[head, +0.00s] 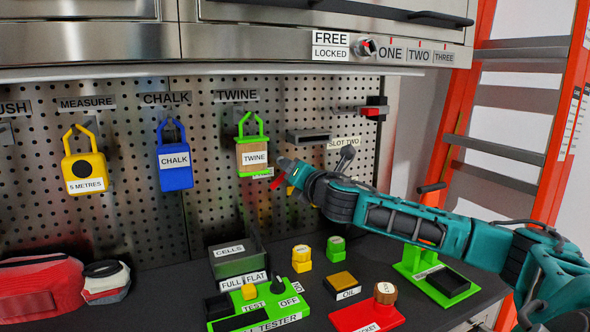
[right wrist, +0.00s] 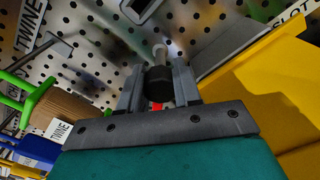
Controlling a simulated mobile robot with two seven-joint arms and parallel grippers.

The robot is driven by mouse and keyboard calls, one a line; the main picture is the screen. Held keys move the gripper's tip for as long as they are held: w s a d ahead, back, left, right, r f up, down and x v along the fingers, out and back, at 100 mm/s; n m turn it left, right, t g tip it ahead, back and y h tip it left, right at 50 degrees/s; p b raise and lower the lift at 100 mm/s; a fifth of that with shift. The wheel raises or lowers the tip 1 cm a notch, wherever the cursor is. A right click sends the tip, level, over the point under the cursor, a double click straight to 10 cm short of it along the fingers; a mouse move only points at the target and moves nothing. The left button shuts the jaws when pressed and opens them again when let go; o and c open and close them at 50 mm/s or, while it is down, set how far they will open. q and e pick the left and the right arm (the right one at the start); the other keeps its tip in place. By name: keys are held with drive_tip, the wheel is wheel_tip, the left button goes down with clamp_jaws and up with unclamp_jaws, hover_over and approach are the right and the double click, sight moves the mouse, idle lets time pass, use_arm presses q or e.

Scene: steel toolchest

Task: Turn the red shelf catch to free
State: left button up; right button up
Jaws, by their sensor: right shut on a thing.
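A small knob with a red mark (head: 366,46) sits on the steel strip beside the FREE and LOCKED labels (head: 331,46). Its exact setting is too small to tell. My right gripper (head: 284,164) is well below and left of it, close to the pegboard, just right of the TWINE holder. In the right wrist view, my right gripper (right wrist: 158,88) is shut on a dark round knob (right wrist: 159,84) with a pale stem towards the board. A bit of red (right wrist: 157,106) shows below that knob. My left gripper is out of view.
A green-handled TWINE holder (head: 251,157) hangs left of my right gripper. A black and red block (head: 375,108) and a dark shelf piece (head: 308,136) stick out of the board. An orange ladder (head: 459,110) stands right. Testers and small boxes crowd the bench below.

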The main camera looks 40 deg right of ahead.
drive_tip(key=m, duration=0.5)
drive_tip(key=shift+d, duration=0.1)
drive_tip(key=shift+m, duration=1.3)
drive_tip(key=o, duration=1.1)
drive_tip(key=shift+c, duration=0.2)
drive_tip(key=shift+s+f, duration=0.1)
